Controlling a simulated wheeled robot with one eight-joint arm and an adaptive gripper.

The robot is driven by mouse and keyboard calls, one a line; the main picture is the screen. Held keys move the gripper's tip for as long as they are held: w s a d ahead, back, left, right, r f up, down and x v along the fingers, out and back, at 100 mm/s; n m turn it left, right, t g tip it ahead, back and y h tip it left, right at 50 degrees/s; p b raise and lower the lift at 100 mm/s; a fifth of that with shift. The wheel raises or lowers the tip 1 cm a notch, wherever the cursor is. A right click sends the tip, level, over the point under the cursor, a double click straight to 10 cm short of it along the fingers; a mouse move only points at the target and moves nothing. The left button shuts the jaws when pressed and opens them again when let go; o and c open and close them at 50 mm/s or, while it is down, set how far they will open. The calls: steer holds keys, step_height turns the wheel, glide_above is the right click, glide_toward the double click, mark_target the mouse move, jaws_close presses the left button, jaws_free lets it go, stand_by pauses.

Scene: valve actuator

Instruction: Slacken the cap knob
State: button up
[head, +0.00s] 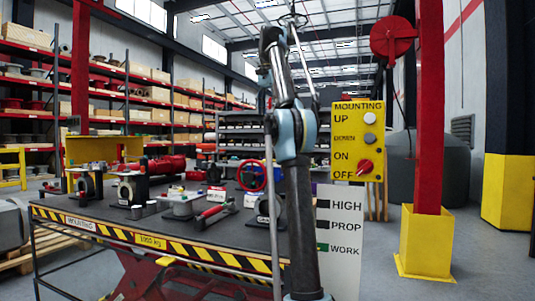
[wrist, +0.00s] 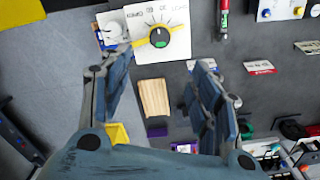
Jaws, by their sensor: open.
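I cannot tell for sure that this is the cap knob. My gripper (wrist: 164,60) is open and empty, its two blue-grey fingers wide apart. The knob appears beyond and between the fingertips, apart from them. In the head view my arm rises through the middle; the gripper cannot be made out there.
A dark workbench (head: 130,224) with striped edges carries several valve parts and a red handwheel (head: 252,175). A yellow control panel (head: 358,140) and a white sign (head: 340,240) stand right of my arm. A wooden block (wrist: 154,97) shows between my fingers.

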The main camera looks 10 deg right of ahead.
steer(key=shift+w+r, duration=0.1)
steer(key=shift+w, duration=0.05)
glide_toward(269, 156)
steer(key=f, duration=0.2)
steer(key=w+f, duration=0.1)
steer(key=f, duration=0.2)
steer(key=w+f, duration=0.1)
steer(key=f, duration=0.1)
steer(key=shift+f, duration=0.25)
steer(key=shift+w, duration=0.1)
stand_by(0.5)
steer(key=c, duration=1)
